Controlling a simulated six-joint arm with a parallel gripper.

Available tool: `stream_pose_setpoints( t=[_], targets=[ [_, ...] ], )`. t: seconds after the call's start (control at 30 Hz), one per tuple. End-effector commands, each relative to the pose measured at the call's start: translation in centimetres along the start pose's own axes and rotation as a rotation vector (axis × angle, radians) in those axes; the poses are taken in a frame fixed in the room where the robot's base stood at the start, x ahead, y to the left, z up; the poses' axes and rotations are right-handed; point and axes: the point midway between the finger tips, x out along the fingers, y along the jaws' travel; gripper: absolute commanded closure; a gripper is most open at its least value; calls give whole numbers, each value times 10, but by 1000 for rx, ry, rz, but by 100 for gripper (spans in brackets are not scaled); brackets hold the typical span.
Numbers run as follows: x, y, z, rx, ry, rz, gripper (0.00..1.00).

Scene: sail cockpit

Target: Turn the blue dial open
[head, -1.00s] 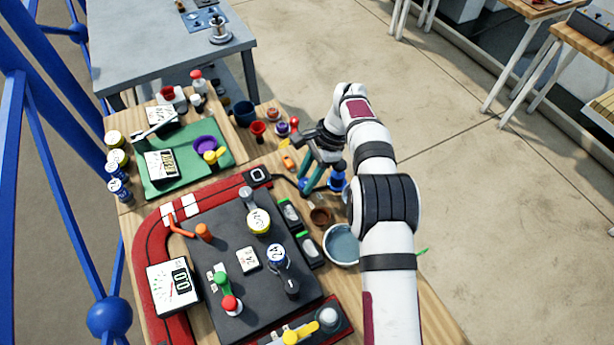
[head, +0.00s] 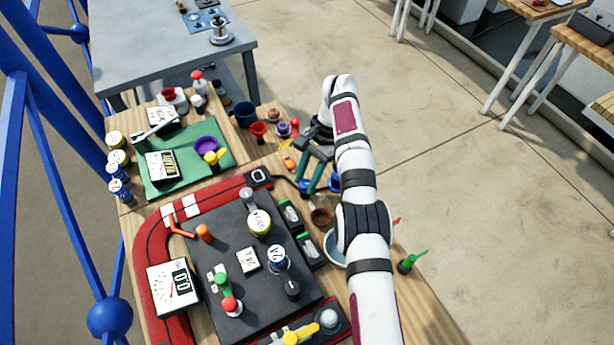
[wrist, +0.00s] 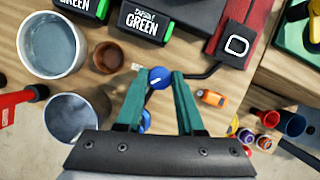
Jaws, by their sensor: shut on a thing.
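The blue dial (wrist: 160,77) is a small round knob with a white mark on its face, mid-picture in the wrist view. My gripper (wrist: 159,80) has its two green fingers on either side of it, shut on it at the tips. In the head view my gripper (head: 306,186) reaches down beside the dark board, and its fingers cover most of the dial. A second blue piece (wrist: 145,120) shows between the fingers in the wrist view, partly hidden.
Green-labelled boxes (wrist: 155,25), a brown pot (wrist: 107,57) and a pale round pot (wrist: 53,45) stand close by. A small orange car (wrist: 211,98) lies right of the fingers. A black cable runs beside the dial to a dark pad (head: 258,176).

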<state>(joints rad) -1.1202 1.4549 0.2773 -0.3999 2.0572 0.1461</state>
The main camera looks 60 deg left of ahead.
Motion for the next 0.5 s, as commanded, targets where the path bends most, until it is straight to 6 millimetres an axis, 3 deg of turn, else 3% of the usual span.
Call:
stream_pose_setpoints(
  t=[0.23, 0.27, 0.4, 0.5],
  targets=[
    [0, 0, 0, 2, -1, 1, 100],
    [0, 0, 0, 2, -1, 1, 58],
    [0, 0, 0, 2, 0, 0, 33],
    [0, 0, 0, 2, 0, 0, 33]
  ],
)
